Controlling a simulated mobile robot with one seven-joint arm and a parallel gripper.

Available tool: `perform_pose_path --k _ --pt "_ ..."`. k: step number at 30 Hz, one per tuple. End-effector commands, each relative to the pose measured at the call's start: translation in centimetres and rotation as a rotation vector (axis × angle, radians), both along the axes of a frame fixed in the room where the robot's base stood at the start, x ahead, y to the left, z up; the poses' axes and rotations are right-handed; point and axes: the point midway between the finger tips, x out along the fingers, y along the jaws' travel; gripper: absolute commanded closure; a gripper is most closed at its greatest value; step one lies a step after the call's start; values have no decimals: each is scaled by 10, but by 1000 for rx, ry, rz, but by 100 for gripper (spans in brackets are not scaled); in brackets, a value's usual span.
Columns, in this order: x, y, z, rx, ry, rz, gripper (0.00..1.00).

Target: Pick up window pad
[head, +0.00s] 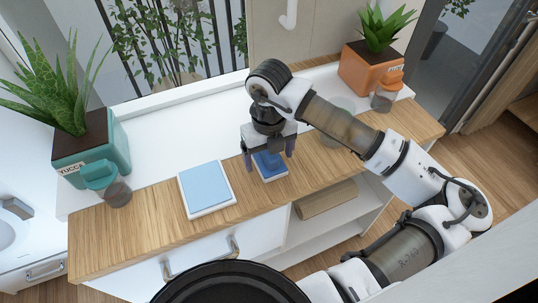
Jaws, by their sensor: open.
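My gripper (268,158) points down over the counter, open, with one finger on each side of a small dark blue pad (267,164). The pad lies on a white-edged blue base (273,178) near the counter's front edge. The gripper body hides part of the pad's back, and I cannot tell whether the fingers touch it. A larger light blue square in a white tray (229,198) lies to the left. No label shows which one is the window pad.
A teal yucca planter (95,155) and a jar (117,193) stand at the left. An orange planter (366,72) and another jar (384,98) stand at the back right. The wooden counter (150,225) is bare at front left.

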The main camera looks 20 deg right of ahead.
Motion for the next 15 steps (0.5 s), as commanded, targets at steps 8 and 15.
perform_pose_path --k 8,15 --pt "0 0 -2 -1 -1 0 22" --pt "0 0 -2 0 -1 0 53"
